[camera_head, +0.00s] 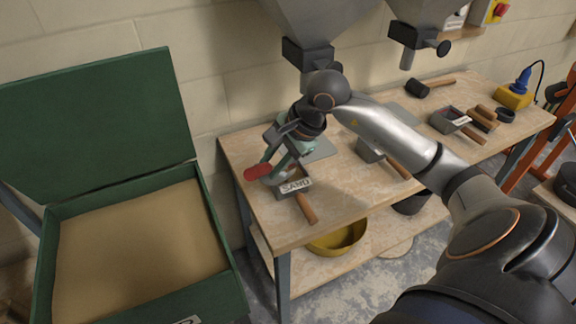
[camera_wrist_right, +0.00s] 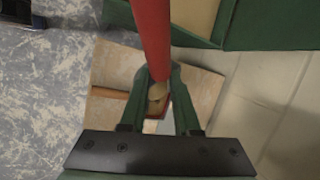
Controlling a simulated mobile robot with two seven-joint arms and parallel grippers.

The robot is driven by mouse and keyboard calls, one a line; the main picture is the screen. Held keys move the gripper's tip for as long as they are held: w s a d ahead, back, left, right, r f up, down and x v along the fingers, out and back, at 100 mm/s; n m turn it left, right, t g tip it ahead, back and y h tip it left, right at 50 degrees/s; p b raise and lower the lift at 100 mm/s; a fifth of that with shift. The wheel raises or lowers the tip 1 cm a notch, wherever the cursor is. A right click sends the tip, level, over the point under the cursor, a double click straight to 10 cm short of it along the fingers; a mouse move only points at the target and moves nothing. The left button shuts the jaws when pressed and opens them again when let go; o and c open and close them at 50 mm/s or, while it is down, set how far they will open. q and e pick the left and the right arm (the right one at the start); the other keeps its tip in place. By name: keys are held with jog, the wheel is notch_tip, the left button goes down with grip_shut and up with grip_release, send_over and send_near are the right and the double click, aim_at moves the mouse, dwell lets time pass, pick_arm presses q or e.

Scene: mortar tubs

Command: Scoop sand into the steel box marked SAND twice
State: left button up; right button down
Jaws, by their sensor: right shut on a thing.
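My right gripper (camera_head: 275,165) is shut on the red handle (camera_wrist_right: 150,40) of a scoop, above the near left end of the workbench. The red handle end (camera_head: 257,172) sticks out to the left in the head view. The steel box marked SAND (camera_head: 294,186) stands on the bench just below the gripper, its wooden handle (camera_head: 306,208) toward the front edge. Fingers and tool cover part of the box, so its fill is unclear. A tan patch (camera_wrist_right: 157,92) shows between the fingers in the wrist view. Sand (camera_head: 135,245) fills the open green bin (camera_head: 212,235) at left. My left gripper is out of view.
The workbench (camera_head: 258,215) holds another steel box (camera_head: 369,151) and a labelled one (camera_head: 446,121) farther right. A black mallet (camera_head: 418,89) lies at the back. Grey hoppers (camera_head: 315,20) hang above. A yellow bowl (camera_head: 340,238) sits on the lower shelf. A gap separates bin and bench.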

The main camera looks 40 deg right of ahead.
jog(key=d, duration=0.1)
jog(key=w+d+r+y, duration=0.1)
jog(key=w+d+g+y+p, duration=0.1)
jog(key=shift+d+r+m, duration=0.1)
jog(key=shift+r+m, duration=0.2)
jog(key=shift+r, duration=0.05)
dwell(0.4)
dwell(0.7)
